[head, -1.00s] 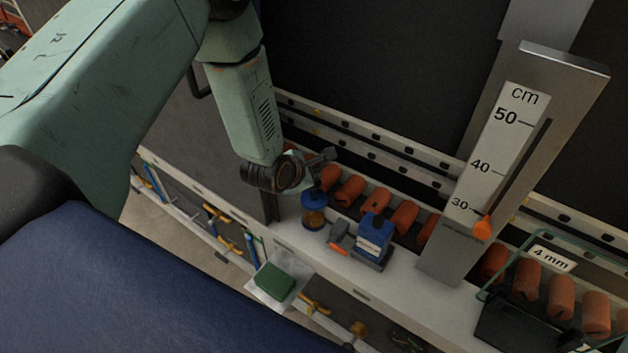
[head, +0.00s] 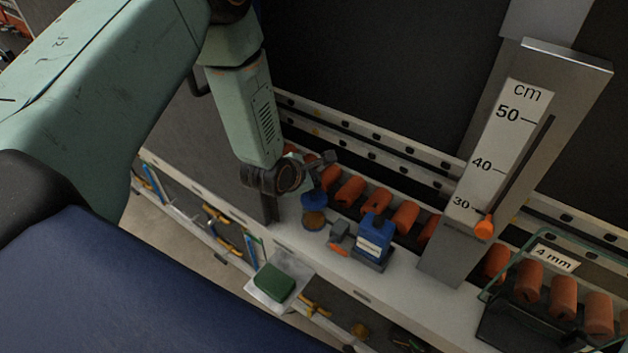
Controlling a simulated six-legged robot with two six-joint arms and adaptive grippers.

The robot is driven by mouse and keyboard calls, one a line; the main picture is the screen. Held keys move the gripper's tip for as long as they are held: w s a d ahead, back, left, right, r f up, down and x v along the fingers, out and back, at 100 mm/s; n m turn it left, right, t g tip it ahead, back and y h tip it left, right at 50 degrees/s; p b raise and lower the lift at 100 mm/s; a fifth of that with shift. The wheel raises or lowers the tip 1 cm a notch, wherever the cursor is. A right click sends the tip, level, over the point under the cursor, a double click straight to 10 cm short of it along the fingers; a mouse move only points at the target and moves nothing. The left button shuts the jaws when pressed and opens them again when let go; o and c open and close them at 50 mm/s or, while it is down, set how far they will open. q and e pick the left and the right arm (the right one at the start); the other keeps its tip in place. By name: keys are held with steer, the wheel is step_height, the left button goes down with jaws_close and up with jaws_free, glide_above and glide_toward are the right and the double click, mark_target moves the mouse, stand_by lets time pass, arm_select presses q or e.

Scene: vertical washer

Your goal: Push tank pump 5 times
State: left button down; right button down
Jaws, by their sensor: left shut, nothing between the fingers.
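The small tank pump (head: 314,200) has a blue top and an amber-brown lower part. It stands on the white ledge at the middle of the head view. My left gripper (head: 326,160) is just above and behind it in the picture, fingers shut and empty. The gripper's wrist overlaps the orange rollers behind. I cannot tell whether the fingers touch the pump's top. My right gripper is not in view.
A blue block-shaped device (head: 374,240) and a grey-and-orange tool (head: 340,236) stand right of the pump. Orange rollers (head: 377,201) line the ledge behind. A metal post with a cm scale (head: 492,150) rises at right. A green sponge (head: 274,282) lies on a tray in front.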

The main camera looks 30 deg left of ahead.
arm_select(q)
steer(key=shift+f+b, duration=0.5)
steer(key=shift+f, duration=0.15)
stand_by(0.4)
steer(key=shift+r, duration=0.15)
stand_by(0.3)
steer(key=shift+r+p, duration=1.1)
steer(key=shift+r, duration=0.4)
steer(key=shift+r, duration=0.1)
step_height(320, 180, up, 5)
steer(key=p, duration=0.3)
steer(key=shift+p, duration=0.3)
stand_by(1.1)
